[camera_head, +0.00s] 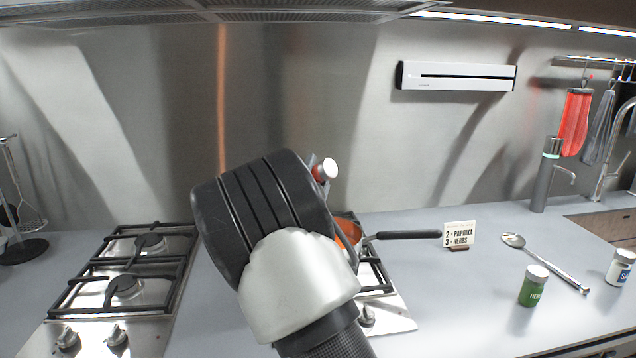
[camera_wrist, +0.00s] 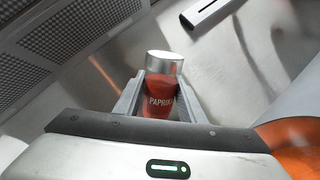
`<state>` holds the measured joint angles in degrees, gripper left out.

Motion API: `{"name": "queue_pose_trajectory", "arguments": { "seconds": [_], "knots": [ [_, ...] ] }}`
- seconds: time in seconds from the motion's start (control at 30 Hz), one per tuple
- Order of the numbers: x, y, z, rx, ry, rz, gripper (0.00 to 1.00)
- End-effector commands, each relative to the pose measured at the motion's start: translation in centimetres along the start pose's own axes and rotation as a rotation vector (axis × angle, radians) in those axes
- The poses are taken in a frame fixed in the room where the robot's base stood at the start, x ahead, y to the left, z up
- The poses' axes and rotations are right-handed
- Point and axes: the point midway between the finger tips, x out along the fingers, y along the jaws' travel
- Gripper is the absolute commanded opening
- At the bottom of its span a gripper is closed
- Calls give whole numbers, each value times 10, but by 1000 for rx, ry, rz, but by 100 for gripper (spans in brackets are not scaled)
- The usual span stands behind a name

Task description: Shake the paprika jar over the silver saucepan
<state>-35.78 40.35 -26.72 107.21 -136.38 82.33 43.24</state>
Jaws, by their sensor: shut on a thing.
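The paprika jar (camera_wrist: 160,90) is red with a silver lid and shows upright in the wrist view. My gripper (camera_wrist: 158,100) is shut on it, one finger on each side. In the head view the jar's pale lid (camera_head: 329,168) shows past my wrist, tilted, with a bit of red below it. The silver saucepan (camera_head: 370,238) is on the right hob, with orange contents (camera_head: 348,233) and a black handle pointing right. My arm hides most of the pan. The pan's orange contents also show at the wrist view's right edge (camera_wrist: 290,140).
A small card (camera_head: 459,235) reading "2 x paprika, 3 x herbs" stands by the pan handle. A green herbs jar (camera_head: 533,286), a spoon (camera_head: 545,262) and a blue-labelled jar (camera_head: 620,268) are on the right counter. The left hob (camera_head: 125,287) is empty.

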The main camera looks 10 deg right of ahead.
Motion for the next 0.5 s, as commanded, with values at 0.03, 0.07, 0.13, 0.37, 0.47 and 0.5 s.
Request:
{"name": "queue_pose_trajectory", "arguments": {
  "seconds": [0.03,0.07,0.13,0.37,0.47,0.5],
  "knots": [
    [-4,-6,-5,21,-15,1,12],
    [-4,-7,-6,33,-23,1,12],
    [-4,-6,-6,74,-53,2,12],
    [-4,-5,-8,222,-155,2,12],
    [-3,-4,-9,298,-209,2,12],
    [-3,-4,-9,329,-230,2,12]
  ]
}}
